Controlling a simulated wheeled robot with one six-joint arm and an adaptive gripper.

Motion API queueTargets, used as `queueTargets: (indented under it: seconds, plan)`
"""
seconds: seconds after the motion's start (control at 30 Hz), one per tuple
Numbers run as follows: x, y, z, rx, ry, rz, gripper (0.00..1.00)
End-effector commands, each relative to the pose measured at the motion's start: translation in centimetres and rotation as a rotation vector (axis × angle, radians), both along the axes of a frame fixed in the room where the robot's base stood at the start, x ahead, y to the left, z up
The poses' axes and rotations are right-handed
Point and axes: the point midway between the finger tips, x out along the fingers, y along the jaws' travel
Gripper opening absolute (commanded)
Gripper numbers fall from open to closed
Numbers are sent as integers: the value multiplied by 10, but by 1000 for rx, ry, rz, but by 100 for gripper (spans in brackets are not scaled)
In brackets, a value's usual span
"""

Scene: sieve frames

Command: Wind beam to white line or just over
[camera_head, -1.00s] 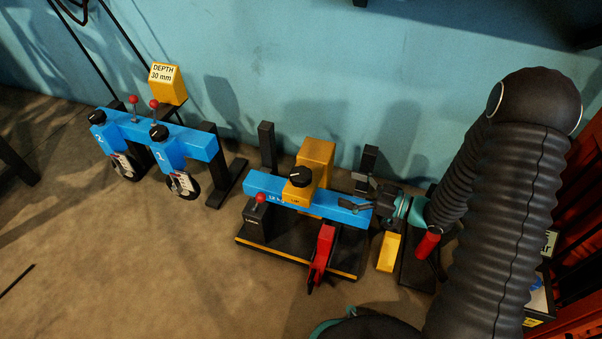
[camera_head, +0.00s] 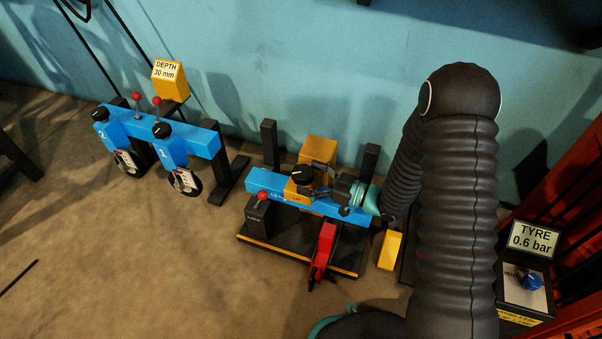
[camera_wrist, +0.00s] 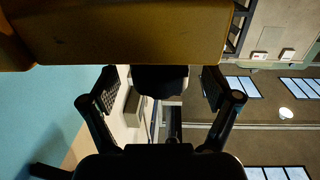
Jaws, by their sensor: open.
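The blue beam (camera_head: 265,183) lies across a black stand in the middle of the head view. A yellow block (camera_head: 321,150) sits at it and carries a black knob (camera_head: 303,174) with a pale mark. My gripper (camera_head: 314,180) is open at the right side of the knob, its fingers pointing left towards it. In the wrist view, the dark knob (camera_wrist: 160,80) shows between the open fingers of my gripper (camera_wrist: 158,88), under the yellow block (camera_wrist: 130,35). I cannot tell whether the fingers touch the knob. I cannot make out a white line on the beam.
A red lever (camera_head: 322,250) and a red-topped lever (camera_head: 262,197) stand in front of the beam. A second blue frame (camera_head: 200,140) with wheels and knobs is at left, below a depth sign (camera_head: 168,75). A tyre pressure box (camera_head: 525,285) is at right.

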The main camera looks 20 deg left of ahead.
Motion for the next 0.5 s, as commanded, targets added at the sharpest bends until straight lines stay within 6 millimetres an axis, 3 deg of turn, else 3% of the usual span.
queueTargets:
  seconds: [0.2, 0.5]
  plan:
    - [3, 19, 0, 0, 0, 0, 88]
    - [3, 22, 0, 0, 0, 0, 88]
